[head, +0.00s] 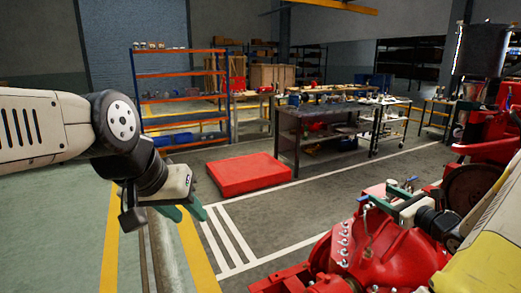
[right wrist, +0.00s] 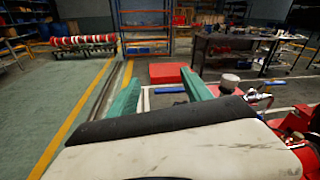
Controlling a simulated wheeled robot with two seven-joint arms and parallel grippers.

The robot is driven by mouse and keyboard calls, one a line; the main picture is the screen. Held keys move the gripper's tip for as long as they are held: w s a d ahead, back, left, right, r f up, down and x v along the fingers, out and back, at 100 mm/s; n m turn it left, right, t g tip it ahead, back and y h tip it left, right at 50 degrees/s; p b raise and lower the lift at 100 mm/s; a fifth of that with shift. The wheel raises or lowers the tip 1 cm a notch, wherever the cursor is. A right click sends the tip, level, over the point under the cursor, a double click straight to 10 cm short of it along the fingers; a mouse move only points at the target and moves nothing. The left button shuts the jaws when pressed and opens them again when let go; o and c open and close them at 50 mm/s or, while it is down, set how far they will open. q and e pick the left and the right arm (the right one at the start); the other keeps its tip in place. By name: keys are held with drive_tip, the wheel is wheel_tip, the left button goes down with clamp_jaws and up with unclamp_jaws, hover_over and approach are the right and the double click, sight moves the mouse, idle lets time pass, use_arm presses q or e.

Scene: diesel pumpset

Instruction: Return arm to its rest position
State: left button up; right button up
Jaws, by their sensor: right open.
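My right arm comes in from the lower right of the head view. Its gripper (head: 388,198), with green fingers, is over the red pumpset (head: 385,255), beside small fittings on its top. In the right wrist view the two fingers of this gripper (right wrist: 160,90) stand apart with nothing held between them. My left arm reaches in from the left of the head view. Its gripper (head: 183,213) points down above the floor, its green fingertips apart and empty.
A low red platform (head: 249,173) lies on the floor ahead. A dark workbench (head: 335,125) stands behind it, and an orange and blue shelf rack (head: 181,95) stands at the back. More red machinery (head: 475,185) rises at the right. The floor at left centre is clear.

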drive_tip(key=s+a+r+n+g+y, duration=0.1)
drive_tip(key=a+r+n+g+y, duration=0.2)
drive_tip(key=a, duration=0.4)
drive_tip(key=s+a+r+n+g+y, duration=0.1)
drive_tip(key=a+r+n+g, duration=0.1)
drive_tip(key=a+n, duration=0.4)
drive_tip(key=s+a+r+n+g, duration=0.2)
drive_tip(key=s+a+n+g, duration=0.65)
drive_tip(key=a, duration=0.45)
drive_tip(key=s+d+r+n+t+h, duration=0.1)
drive_tip(key=s+r+n+t+h, duration=0.2)
drive_tip(key=s+n, duration=0.9)
wheel_tip(320, 180, up, 2)
drive_tip(key=s+h, duration=0.2)
drive_tip(key=h, duration=0.2)
drive_tip(key=shift+d+h, duration=0.2)
drive_tip(key=shift+h, duration=0.1)
